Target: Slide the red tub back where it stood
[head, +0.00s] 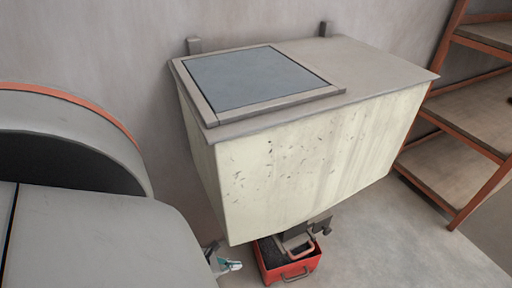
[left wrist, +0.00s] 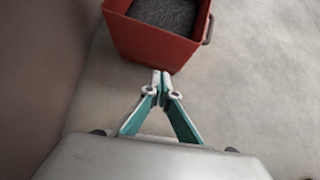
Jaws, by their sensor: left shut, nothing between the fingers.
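The red tub (head: 287,266) stands on the floor beneath the bagger's spout, with a handle on its front side. Dark pellets fill it in the left wrist view, where the tub (left wrist: 150,45) is at the top of the picture. My left gripper (head: 237,266) is just left of the tub, low near the floor. In the left wrist view my left gripper (left wrist: 161,78) is shut and empty, its fingertips at the tub's near wall. I cannot tell whether they touch it. The tub's back part is hidden under the bagger in the head view. My right gripper is not in view.
The pale bagger hopper (head: 310,155) with a grey lid (head: 255,75) overhangs the tub. Its outlet (head: 296,242) hangs right above the tub. An orange-framed shelf (head: 470,110) stands at the right. The floor (head: 400,240) to the right of the tub is clear.

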